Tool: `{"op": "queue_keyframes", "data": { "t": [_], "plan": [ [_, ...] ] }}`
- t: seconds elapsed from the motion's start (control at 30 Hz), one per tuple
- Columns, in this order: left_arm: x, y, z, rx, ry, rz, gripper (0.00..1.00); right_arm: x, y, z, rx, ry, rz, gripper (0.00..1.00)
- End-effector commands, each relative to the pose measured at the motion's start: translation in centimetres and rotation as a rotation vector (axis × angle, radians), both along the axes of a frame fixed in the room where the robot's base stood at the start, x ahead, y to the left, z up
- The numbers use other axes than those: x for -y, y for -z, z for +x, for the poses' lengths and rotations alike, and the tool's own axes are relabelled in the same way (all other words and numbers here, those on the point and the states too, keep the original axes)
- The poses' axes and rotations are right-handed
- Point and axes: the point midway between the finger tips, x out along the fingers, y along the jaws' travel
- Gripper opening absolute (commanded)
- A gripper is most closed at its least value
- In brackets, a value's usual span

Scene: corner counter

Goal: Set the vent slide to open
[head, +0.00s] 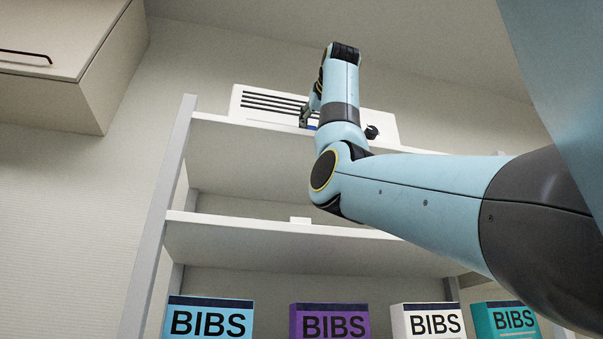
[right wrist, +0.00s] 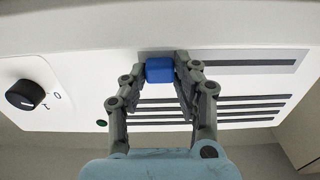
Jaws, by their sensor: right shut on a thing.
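A white vent unit (head: 235,105) with dark louvre slots and a black dial stands on top of the shelf unit in the head view. It fills much of the right wrist view (right wrist: 110,70). The blue vent slide (right wrist: 160,70) sits at the left end of its grey track (right wrist: 250,63) in that view. My right gripper (right wrist: 160,78) is shut on the slide, one finger on each side. In the head view my right gripper (head: 308,116) is partly hidden by my arm, with only a bit of blue showing. My left gripper is out of view.
The black dial (right wrist: 25,95) and a small green light (right wrist: 101,123) are on the same front panel. The shelf board (head: 240,140) runs below the unit. Several BIBS boxes (head: 210,318) stand lower down. A wall cabinet (head: 60,60) hangs at upper left.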

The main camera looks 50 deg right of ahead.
Motion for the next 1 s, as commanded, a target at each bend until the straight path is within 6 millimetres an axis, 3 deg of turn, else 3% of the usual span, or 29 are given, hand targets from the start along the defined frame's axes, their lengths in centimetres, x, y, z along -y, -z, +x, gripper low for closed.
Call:
{"op": "queue_keyframes", "data": {
  "t": [0.3, 0.33, 0.5, 0.77, 1.0],
  "plan": [
    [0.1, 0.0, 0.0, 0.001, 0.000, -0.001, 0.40, 0.0, -0.1, -0.1, 0.002, 0.000, 0.000, 0.00],
    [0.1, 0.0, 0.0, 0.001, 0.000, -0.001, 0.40, 0.0, -0.1, -0.1, 0.002, 0.000, 0.000, 0.33],
    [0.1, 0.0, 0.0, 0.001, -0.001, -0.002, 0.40, 0.0, -0.1, -0.1, 0.002, 0.000, 0.000, 0.52],
    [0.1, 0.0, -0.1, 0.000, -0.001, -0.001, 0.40, -0.1, -0.1, -0.2, 0.001, 0.000, 0.000, 0.52],
    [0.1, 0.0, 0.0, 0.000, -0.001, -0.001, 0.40, -1.9, -0.2, -3.2, 0.006, -0.001, -0.002, 0.52]
  ]
}}
